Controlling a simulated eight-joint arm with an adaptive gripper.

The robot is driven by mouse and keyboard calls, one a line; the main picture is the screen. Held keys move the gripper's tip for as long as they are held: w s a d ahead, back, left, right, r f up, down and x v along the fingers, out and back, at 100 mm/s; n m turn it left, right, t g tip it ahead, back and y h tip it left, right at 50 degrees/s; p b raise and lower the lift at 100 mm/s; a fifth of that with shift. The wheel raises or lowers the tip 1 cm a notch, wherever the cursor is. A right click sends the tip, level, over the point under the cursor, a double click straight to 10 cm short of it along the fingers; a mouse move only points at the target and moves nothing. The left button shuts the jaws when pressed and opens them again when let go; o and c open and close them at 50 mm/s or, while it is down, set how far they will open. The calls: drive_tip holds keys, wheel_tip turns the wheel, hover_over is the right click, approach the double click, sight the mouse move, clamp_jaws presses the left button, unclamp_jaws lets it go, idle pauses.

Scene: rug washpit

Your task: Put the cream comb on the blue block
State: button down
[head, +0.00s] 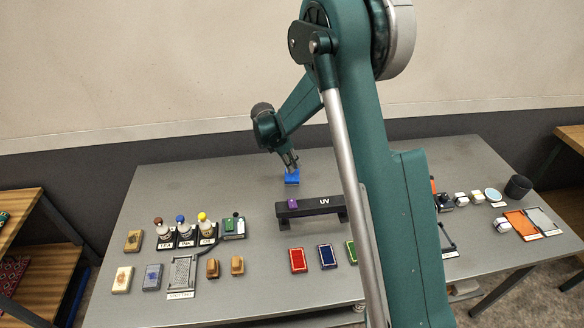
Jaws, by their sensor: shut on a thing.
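The blue block (292,178) lies on the grey table near its back edge, behind the black UV bar. My gripper (291,167) points down at the block's back edge, its fingertips right at or just above it. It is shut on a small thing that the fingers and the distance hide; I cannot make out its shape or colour. I cannot pick out the cream comb for certain anywhere on the table. Whether anything rests on the block is too small to tell.
The UV bar (312,206) stands just in front of the block, with a purple piece (282,204) on it. Several bottles in a black rack (186,239) stand left. A red pad (298,260) and a blue pad (327,256) lie in front. The table's back left is clear.

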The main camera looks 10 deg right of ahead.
drive_tip(key=shift+f, duration=0.8)
drive_tip(key=shift+f, duration=0.15)
drive_tip(key=c, duration=2.5)
unclamp_jaws()
drive_tip(key=shift+o, duration=0.2)
drive_tip(key=v, duration=1.2)
drive_tip(key=shift+r, duration=0.25)
